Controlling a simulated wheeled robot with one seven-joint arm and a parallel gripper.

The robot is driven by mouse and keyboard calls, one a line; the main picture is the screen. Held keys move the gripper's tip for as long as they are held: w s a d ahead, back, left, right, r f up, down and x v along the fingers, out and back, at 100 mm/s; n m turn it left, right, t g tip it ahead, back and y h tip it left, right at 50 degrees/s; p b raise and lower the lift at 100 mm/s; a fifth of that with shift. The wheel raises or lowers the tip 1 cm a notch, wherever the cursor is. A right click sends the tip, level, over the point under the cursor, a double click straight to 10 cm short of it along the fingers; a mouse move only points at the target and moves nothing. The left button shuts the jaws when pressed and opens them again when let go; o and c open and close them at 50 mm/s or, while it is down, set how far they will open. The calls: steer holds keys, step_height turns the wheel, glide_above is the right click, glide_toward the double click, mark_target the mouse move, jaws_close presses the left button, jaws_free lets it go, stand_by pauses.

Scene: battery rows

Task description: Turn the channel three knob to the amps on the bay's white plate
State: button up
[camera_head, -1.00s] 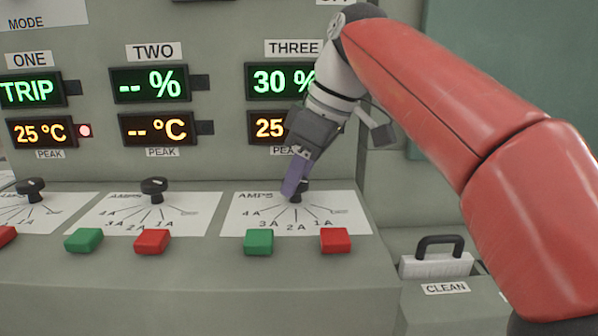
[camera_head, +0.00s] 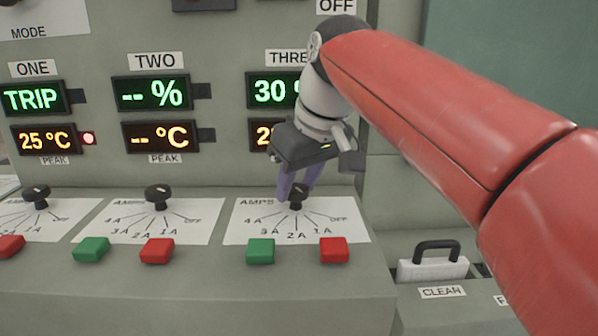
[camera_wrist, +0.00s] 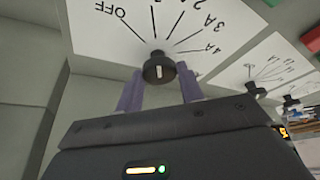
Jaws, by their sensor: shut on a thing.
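The channel three knob (camera_head: 298,196) is black and stands on a white AMPS dial plate (camera_head: 350,228) marked 4A, 3A, 2A, 1A and OFF. My gripper (camera_head: 297,186) comes down from above, its purple fingers around the knob. In the wrist view the knob (camera_wrist: 158,66) sits between the two fingertips (camera_wrist: 158,84), and the gripper is shut on it. A pale mark shows on the knob's face, but I cannot tell which number it is set to. The THREE display (camera_head: 270,90) reads 30, partly hidden by my arm. No separate white plate with an amps value is readable.
Green (camera_head: 260,251) and red (camera_head: 333,250) buttons stand just in front of the dial. Channel two's knob (camera_head: 158,198) and plate are to the left.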

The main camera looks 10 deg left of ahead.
mark_target(299, 220)
steer(key=m+h+p, duration=0.1)
steer(key=m, duration=0.1)
steer(key=m+t+p, duration=0.1)
steer(key=m, duration=0.2)
steer(key=shift+a+m+h+p, duration=0.2)
steer(key=shift+m+h+p, duration=0.1)
steer(key=shift+h+p, duration=0.1)
stand_by(0.4)
steer(key=o, duration=1)
steer(key=v, duration=0.7)
steer(key=shift+s+r, duration=0.3)
steer(key=shift+r, duration=0.05)
